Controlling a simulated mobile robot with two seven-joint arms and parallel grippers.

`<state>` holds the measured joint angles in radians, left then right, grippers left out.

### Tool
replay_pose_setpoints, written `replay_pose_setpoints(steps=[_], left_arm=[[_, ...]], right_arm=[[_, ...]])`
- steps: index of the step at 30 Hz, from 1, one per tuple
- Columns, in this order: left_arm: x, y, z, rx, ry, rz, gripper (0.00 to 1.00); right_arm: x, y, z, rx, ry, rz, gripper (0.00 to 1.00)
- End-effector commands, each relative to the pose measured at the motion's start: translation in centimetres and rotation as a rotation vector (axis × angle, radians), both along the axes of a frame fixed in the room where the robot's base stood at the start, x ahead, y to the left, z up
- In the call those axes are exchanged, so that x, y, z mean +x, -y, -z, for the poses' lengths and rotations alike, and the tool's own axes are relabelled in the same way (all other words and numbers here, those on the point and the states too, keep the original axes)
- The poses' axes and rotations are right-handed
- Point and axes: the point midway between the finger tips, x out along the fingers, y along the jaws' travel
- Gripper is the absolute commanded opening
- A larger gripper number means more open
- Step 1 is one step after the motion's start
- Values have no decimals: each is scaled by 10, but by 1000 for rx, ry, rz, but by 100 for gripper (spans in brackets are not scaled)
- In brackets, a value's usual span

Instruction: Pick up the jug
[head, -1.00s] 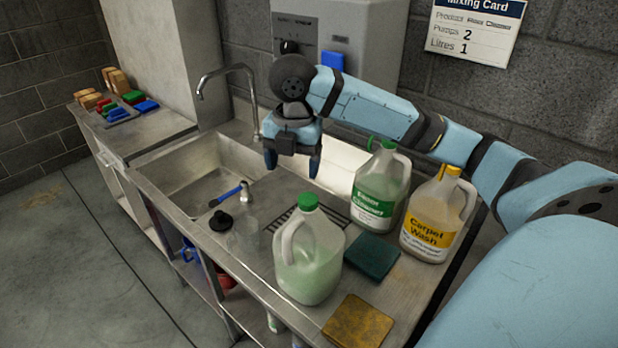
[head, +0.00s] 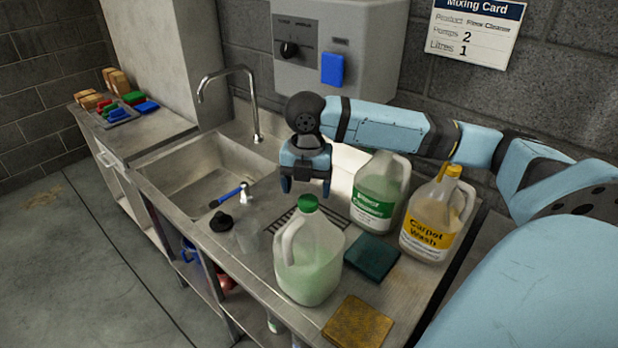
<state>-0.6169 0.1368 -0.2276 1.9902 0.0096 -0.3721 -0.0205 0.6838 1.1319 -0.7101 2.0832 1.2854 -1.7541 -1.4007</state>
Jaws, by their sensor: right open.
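Three translucent jugs stand upright on the steel counter. The nearest jug (head: 309,262) holds pale green liquid, has a green cap, and its handle faces left. A jug with a green label (head: 374,200) stands behind it to the right; my arm hides its cap. A jug with a yellow Carpet Wash label (head: 428,236) and a yellow cap stands at the right. My right gripper (head: 306,187) is open and empty, fingers pointing down, just above and behind the nearest jug's cap. I cannot tell whether it touches anything. My left gripper is not in view.
A sink (head: 205,172) lies to the left, with a tall tap (head: 255,100). A blue-handled brush (head: 230,196) and a black plug (head: 221,221) lie near it. A dark green pad (head: 371,257) and a brown pad (head: 357,323) lie right of the nearest jug.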

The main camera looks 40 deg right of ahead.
Motion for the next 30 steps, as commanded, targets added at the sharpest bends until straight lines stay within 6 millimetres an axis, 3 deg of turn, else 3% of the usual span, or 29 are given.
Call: replay_pose_setpoints(steps=[6, 15, 25, 30], left_arm=[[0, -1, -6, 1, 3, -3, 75], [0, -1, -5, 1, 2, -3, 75], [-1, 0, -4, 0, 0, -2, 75], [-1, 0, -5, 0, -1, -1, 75]], right_arm=[[-3, 2, 30, 1, -2, 0, 76], [-3, 2, 35, 0, 0, -1, 76], [-3, 2, 35, 0, 0, -1, 0], [-2, 2, 33, 1, 4, 0, 0]])
